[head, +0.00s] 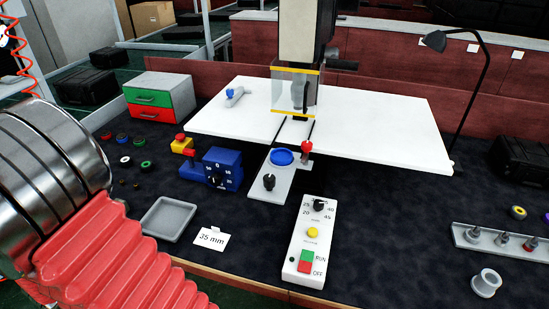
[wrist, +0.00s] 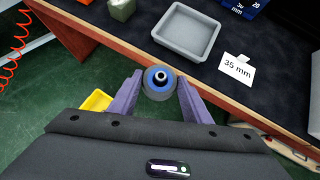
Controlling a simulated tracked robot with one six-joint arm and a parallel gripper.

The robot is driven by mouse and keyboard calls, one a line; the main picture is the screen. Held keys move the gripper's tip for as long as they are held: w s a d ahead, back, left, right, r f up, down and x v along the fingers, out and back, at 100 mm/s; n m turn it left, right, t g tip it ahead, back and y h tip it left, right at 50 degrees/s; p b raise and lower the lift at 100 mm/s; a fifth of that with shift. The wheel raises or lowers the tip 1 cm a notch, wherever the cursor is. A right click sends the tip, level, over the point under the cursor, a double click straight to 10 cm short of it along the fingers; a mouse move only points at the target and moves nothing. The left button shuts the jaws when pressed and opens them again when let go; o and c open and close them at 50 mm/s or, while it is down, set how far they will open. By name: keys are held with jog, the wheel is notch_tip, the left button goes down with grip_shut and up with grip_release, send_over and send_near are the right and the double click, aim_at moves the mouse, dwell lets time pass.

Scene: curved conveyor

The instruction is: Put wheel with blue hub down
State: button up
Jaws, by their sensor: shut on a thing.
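My gripper (wrist: 159,91) shows in the wrist view with its two purple fingers shut on the wheel with blue hub (wrist: 161,93). The wheel is dark grey with a blue ring and a dark centre, its face towards the camera. It overlaps the wooden front edge of the bench in that view, just below the grey tray; its height cannot be told. The empty grey tray (wrist: 205,52) lies on the dark bench top, also in the head view (head: 168,219). The gripper and held wheel are not visible in the head view.
A "35 mm" card (head: 210,239) lies right of the tray. Several small wheels (head: 125,161) lie behind it at the left. A blue dial box (head: 222,168) and a control panel (head: 310,240) stand to the right. A yellow object (wrist: 96,101) is below the bench edge.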

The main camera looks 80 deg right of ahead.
jog(key=w+a+r+n+t+y, duration=0.2)
jog(key=w+a+r+n, duration=0.1)
jog(key=a, duration=0.4)
jog(key=w+a+r+n+t+y, duration=0.2)
jog(key=w+a+r+n, duration=0.1)
jog(key=a, duration=0.5)
jog(key=w+a+r+n+t+y, duration=0.2)
jog(key=w+a+r+n, duration=0.1)
jog(key=w+a+n, duration=0.2)
jog(key=w+a, duration=0.1)
jog(key=a, duration=0.1)
jog(key=shift+a+r, duration=0.25)
jog(key=shift+a, duration=0.05)
jog(key=shift+s, duration=0.1)
